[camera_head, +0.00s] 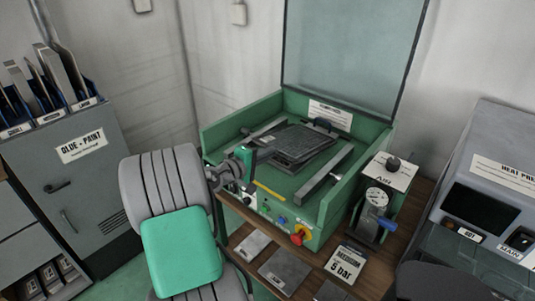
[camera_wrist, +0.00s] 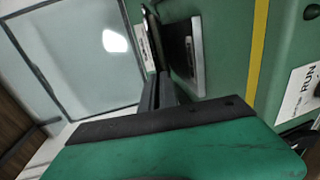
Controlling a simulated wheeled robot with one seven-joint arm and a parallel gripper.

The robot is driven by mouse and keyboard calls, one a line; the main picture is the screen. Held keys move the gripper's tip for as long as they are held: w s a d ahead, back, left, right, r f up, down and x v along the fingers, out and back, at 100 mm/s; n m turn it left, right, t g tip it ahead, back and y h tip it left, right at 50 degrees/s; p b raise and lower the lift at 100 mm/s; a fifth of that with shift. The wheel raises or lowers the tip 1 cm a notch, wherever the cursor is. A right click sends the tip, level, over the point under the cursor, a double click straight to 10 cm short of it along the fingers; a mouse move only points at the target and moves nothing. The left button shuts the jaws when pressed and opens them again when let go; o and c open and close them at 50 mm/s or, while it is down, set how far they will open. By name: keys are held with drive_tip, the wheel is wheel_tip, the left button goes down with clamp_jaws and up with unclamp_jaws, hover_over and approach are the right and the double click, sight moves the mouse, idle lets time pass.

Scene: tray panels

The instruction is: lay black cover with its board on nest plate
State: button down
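The black cover (camera_head: 297,141) is a dark, flat, ribbed panel inside the open green machine in the head view. It lies over the nest plate (camera_head: 272,166), which is mostly hidden beneath it. I cannot tell whether the two touch. The board is not distinguishable. My gripper (camera_head: 250,157) is at the cover's near left edge. In the wrist view my gripper's dark fingers (camera_wrist: 160,85) are close together, with the cover's dark panel (camera_wrist: 178,42) at their tips, and appear shut on its edge. A light grey slab edge shows beside the panel.
The machine's glass lid (camera_head: 345,45) stands open behind. Green side walls and a grey bar (camera_head: 325,174) flank the plate. A red knob (camera_head: 301,233) is on the front panel. A gauge unit (camera_head: 377,205) and a grey press (camera_head: 490,205) stand to the right.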

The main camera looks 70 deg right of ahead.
drive_tip(key=shift+f, duration=0.1)
drive_tip(key=c, duration=2.1)
unclamp_jaws()
drive_tip(key=o, duration=0.5)
drive_tip(key=shift+o, duration=0.2)
drive_tip(key=shift+w+a, duration=0.1)
drive_tip(key=v, duration=0.7)
drive_tip(key=shift+a+b, duration=0.3)
drive_tip(key=shift+b, duration=0.1)
drive_tip(key=shift+w, duration=0.1)
